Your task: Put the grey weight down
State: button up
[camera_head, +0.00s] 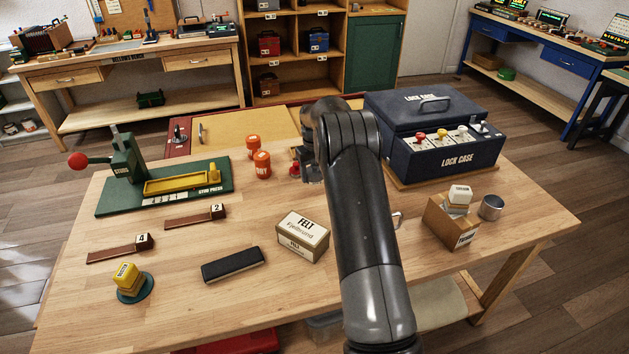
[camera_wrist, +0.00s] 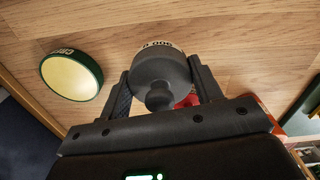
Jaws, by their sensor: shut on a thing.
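The grey weight (camera_wrist: 158,82) shows in the wrist view, with a round knob toward the camera and lettering on its far rim. My gripper (camera_wrist: 165,78) is shut on it, one finger on each side. The wooden tabletop (camera_wrist: 115,22) lies behind the weight; I cannot tell whether the weight touches it. In the head view my gripper (camera_head: 308,168) is over the back middle of the table, mostly hidden by my arm, and the held weight cannot be made out. A green-rimmed round piece with a pale yellow face (camera_wrist: 72,76) lies left of the weight in the wrist view.
Orange-red containers (camera_head: 262,164) stand left of my gripper. The dark lock case (camera_head: 455,155) stands right, the green press (camera_head: 165,185) left. A felt box (camera_head: 302,238), a black bar (camera_head: 232,264) and a small metal cylinder (camera_head: 491,207) are also on the table.

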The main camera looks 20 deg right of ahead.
aim_at(314, 180)
jog(key=shift+f, duration=1.65)
jog(key=o, duration=1.7)
jog(key=shift+f, duration=0.2)
jog(key=shift+r, duration=0.1)
